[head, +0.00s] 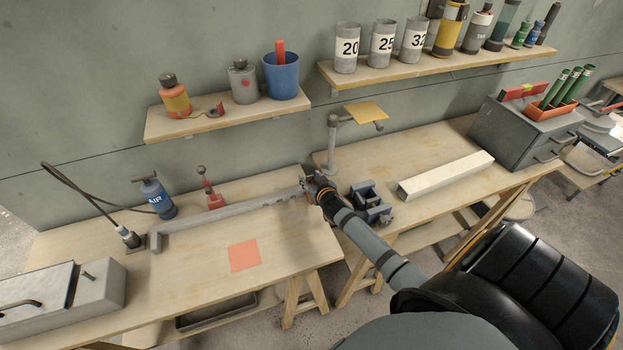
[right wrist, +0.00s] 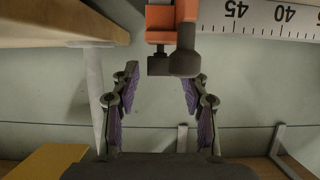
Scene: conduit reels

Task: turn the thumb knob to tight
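The thumb knob (right wrist: 185,62) is a dark grey piece under an orange stop (right wrist: 160,20) in the right wrist view, beside a white scale (right wrist: 265,18) marked 45 and 40. My right gripper (right wrist: 160,85) is open, its purple-padded fingers spread. The knob lies at the fingertips, closer to the right-hand finger; I cannot tell whether they touch. In the head view my right gripper (head: 313,184) is at the right end of the long grey rail (head: 230,211) and hides most of the stop and knob there. My left gripper is not in view.
A grey vise-like block (head: 371,203) stands just right of my right gripper. A post with a yellow plate (head: 365,112) rises behind it. A red pump-like tool (head: 211,195) and a blue AIR bottle (head: 155,197) stand behind the rail. An orange square (head: 244,256) lies in front, with clear bench around it.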

